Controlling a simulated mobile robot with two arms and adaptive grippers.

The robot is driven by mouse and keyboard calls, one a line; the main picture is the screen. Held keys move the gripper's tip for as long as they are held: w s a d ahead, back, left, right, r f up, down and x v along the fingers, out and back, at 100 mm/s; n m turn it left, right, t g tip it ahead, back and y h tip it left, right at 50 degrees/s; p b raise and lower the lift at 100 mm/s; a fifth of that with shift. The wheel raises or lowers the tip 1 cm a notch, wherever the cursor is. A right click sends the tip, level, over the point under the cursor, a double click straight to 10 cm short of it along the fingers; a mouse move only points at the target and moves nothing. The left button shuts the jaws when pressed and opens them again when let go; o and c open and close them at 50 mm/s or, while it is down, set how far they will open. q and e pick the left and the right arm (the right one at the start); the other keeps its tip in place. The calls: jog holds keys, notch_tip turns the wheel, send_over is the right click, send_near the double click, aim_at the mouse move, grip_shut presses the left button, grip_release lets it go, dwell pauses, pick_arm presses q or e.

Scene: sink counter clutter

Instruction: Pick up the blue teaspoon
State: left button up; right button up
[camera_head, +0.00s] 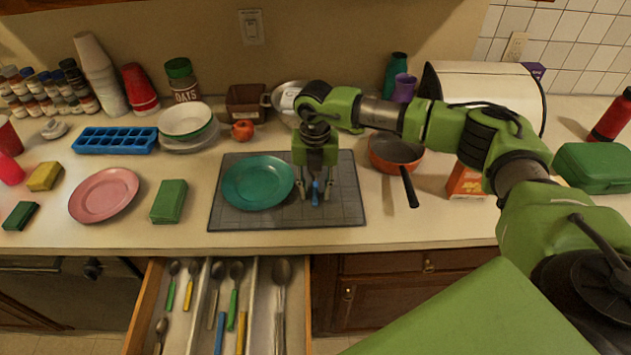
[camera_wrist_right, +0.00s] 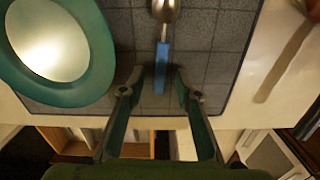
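The blue teaspoon (camera_wrist_right: 162,68) lies on the dark grey mat, its metal bowl away from me and its blue handle toward me in the right wrist view. In the head view only a bit of its blue handle (camera_head: 316,190) shows under my right gripper (camera_head: 315,195). My right gripper is open and points down above the mat, with its fingers (camera_wrist_right: 158,85) on either side of the handle's near end and apart from it. My left gripper is not in view.
The teal plate (camera_head: 258,182) lies on the mat (camera_head: 344,205) just left of the teaspoon. An orange pan (camera_head: 396,150) stands to the right, its handle pointing forward. An open drawer (camera_head: 264,290) with several spoons juts out below the counter.

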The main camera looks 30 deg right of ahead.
grip_shut()
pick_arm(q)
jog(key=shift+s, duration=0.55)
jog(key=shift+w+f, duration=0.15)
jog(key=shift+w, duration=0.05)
